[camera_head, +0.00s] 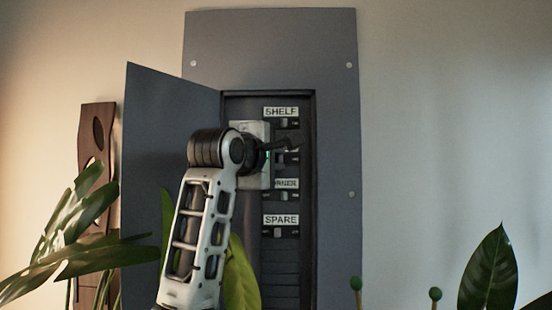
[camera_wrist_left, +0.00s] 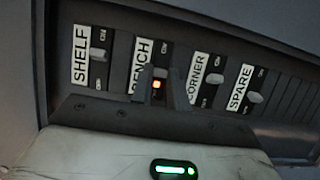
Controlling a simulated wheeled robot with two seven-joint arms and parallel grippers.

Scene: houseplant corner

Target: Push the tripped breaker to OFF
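The breaker marked BENCH shows in the left wrist view with a small orange light (camera_wrist_left: 157,85) on it and a pale lever (camera_wrist_left: 160,72). My left gripper (camera_wrist_left: 162,88) is at this breaker, its two dark fingers a little apart, one on each side of the orange light. I cannot tell whether they touch the lever. In the head view my left gripper (camera_head: 284,146) reaches into the panel and covers most of the BENCH row and its label. My right gripper is not in view.
The breakers SHELF (camera_wrist_left: 98,53), CORNER (camera_wrist_left: 213,77) and SPARE (camera_wrist_left: 255,97) sit close beside it. The grey panel (camera_head: 270,50) has its door (camera_head: 145,150) swung open to the left. Leaves (camera_head: 75,230) stand at the lower left, another plant (camera_head: 490,270) at lower right.

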